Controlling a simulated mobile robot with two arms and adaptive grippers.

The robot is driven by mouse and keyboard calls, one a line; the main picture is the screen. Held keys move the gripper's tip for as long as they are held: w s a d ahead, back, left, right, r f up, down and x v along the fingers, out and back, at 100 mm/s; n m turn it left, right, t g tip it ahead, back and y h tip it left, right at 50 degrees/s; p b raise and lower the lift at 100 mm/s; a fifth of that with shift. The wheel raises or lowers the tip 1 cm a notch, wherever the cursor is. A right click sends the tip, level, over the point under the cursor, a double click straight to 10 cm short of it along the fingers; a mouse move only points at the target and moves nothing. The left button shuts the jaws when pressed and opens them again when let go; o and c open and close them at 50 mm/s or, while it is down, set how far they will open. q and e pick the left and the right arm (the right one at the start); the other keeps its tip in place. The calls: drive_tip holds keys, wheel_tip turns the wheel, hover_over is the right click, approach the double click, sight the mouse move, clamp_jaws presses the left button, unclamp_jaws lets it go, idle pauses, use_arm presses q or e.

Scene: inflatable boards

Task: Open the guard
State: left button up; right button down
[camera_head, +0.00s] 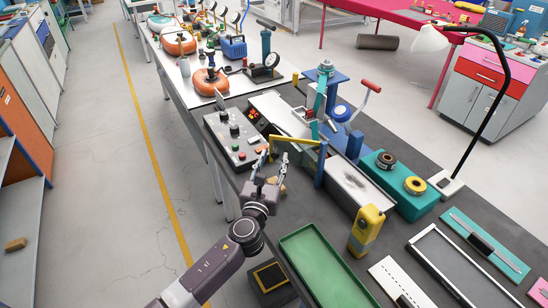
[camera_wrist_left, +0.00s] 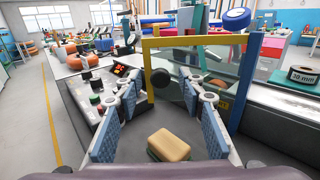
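The guard (camera_head: 295,140) is a clear panel in a yellow frame, standing upright beside a blue post (camera_head: 321,165) at the machine. It also shows in the left wrist view (camera_wrist_left: 200,41), with a round black knob (camera_wrist_left: 160,77) near its left side. My left gripper (camera_head: 271,160) is in front of the guard. In the left wrist view its blue-padded fingers (camera_wrist_left: 160,97) are spread wide, and the knob appears between and beyond the tips. Nothing is held; whether a finger touches the guard cannot be told. My right gripper is not in view.
A tan block (camera_wrist_left: 169,145) lies on the dark bench below my left gripper. A green tray (camera_head: 312,262) and a yellow device (camera_head: 367,230) are on the near bench.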

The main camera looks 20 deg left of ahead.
use_arm(q)
drive_tip(key=shift+w, duration=0.55)
clamp_jaws()
